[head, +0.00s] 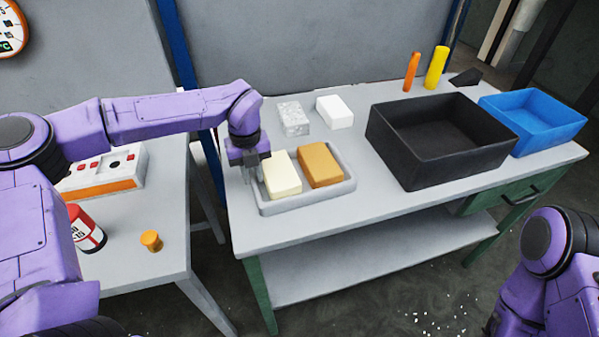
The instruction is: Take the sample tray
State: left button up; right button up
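The sample tray (306,201) is a shallow light grey tray near the left end of the grey workbench. A cream foam block (282,174) and an orange-brown foam block (320,165) lie side by side in it. My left gripper (251,172) points down at the tray's left rim, beside the cream block. Its fingers are small and partly hidden, so I cannot tell whether they are open or closed on the rim. Of my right arm only purple links show at the lower right; its gripper is out of view.
A speckled grey block (294,118) and a white block (334,112) lie behind the tray. A black bin (425,165) and a blue bin (555,134) stand to the right. Orange (411,72) and yellow (436,68) cylinders stand behind. A separate table (150,280) is at left.

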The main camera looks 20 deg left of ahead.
pick_arm(q)
jog(key=shift+f, duration=0.75)
jog(key=shift+w+f, duration=0.15)
grip_shut()
